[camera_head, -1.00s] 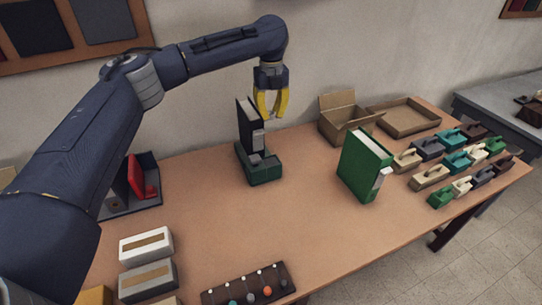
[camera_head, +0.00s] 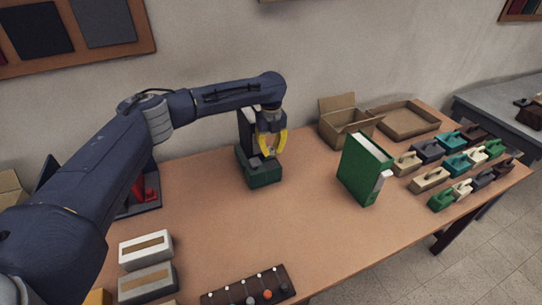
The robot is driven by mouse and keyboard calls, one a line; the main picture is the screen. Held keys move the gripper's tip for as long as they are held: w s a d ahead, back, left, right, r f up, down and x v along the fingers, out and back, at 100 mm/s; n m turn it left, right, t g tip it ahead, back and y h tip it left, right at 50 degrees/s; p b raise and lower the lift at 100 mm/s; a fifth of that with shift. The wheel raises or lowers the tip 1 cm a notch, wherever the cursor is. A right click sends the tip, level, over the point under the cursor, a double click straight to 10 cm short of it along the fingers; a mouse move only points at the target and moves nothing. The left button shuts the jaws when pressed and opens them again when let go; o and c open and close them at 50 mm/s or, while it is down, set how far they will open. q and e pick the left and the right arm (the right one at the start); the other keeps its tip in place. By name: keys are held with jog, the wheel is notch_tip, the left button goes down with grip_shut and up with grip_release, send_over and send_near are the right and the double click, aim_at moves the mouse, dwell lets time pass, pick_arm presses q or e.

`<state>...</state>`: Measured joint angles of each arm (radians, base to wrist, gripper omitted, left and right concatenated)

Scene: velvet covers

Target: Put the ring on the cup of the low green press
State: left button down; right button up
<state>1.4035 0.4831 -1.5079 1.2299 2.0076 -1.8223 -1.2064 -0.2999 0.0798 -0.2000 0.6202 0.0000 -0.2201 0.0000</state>
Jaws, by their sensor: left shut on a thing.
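The low green press (camera_head: 264,177) stands at the back middle of the table, a dark green base with a dark upright block (camera_head: 245,128) behind it. My left gripper (camera_head: 272,152) has yellow fingers pointing down, just above the press's base and in front of the upright block. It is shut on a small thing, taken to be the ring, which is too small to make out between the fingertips. The press's cup cannot be told apart clearly. I cannot tell whether the held thing touches the press. My right gripper is out of view.
Several small handled blocks (camera_head: 430,178) fill the right end. A dark peg strip (camera_head: 235,294) lies at the front. The table's middle is clear.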

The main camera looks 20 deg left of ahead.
aim_at(271, 149)
pick_arm(q)
jog(key=shift+f, duration=1.6)
jog(key=shift+f, duration=0.65)
jog(key=c, duration=1.6)
grip_release()
notch_tip(271, 149, up, 13)
jog(key=shift+r, duration=0.15)
